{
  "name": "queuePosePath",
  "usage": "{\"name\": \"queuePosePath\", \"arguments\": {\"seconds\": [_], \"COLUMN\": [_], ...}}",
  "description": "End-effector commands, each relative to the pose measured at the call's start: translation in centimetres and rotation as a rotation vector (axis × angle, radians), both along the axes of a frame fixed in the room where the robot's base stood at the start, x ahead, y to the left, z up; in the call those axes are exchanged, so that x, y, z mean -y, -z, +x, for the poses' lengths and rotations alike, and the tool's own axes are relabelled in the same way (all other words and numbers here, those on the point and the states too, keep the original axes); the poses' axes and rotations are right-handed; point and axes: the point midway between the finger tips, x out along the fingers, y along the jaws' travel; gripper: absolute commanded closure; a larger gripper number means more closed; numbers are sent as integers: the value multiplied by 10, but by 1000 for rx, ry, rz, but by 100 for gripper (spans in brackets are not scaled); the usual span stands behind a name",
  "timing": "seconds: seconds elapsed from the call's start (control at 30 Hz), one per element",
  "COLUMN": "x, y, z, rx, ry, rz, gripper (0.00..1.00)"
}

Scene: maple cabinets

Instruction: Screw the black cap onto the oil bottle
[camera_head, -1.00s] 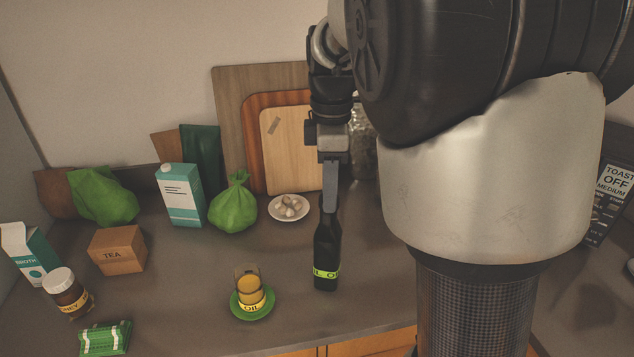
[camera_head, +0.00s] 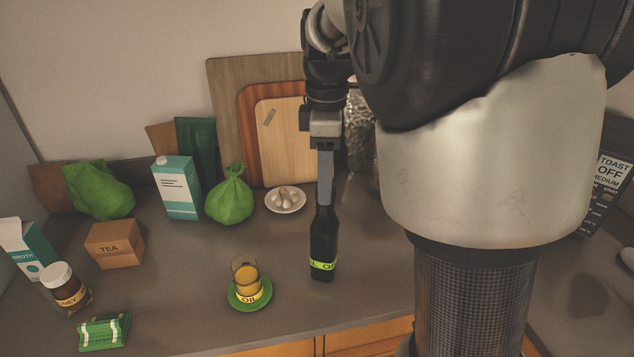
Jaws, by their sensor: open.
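A dark, slim bottle (camera_head: 323,243) with a bright yellow-green band stands upright near the counter's front; the band's lettering is partly legible and seems to read OIL. My gripper (camera_head: 325,198) points down at the bottle's neck from above. Its jaws are open, but from this side the fingers overlap and the gap between them does not show. The black cap cannot be told apart; the bottle's top is hidden behind the fingers. A glass jar (camera_head: 246,276) with yellow contents and an OIL label stands on a green saucer (camera_head: 263,298) left of the bottle.
Behind are cutting boards (camera_head: 228,115), a small plate (camera_head: 272,208) of pale round items, a green bag (camera_head: 229,199) and a teal carton (camera_head: 178,190). A tea box (camera_head: 114,246), honey jar (camera_head: 66,287) and green packet (camera_head: 103,333) stand left. My arm blocks much of the right.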

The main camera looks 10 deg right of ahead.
Motion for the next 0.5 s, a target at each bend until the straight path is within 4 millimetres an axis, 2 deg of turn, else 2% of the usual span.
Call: {"name": "queuePosePath", "arguments": {"seconds": [0.5], "x": [1], "y": [-122], "z": [1], "rx": [4], "ry": [2], "rz": [-1], "gripper": [49]}}
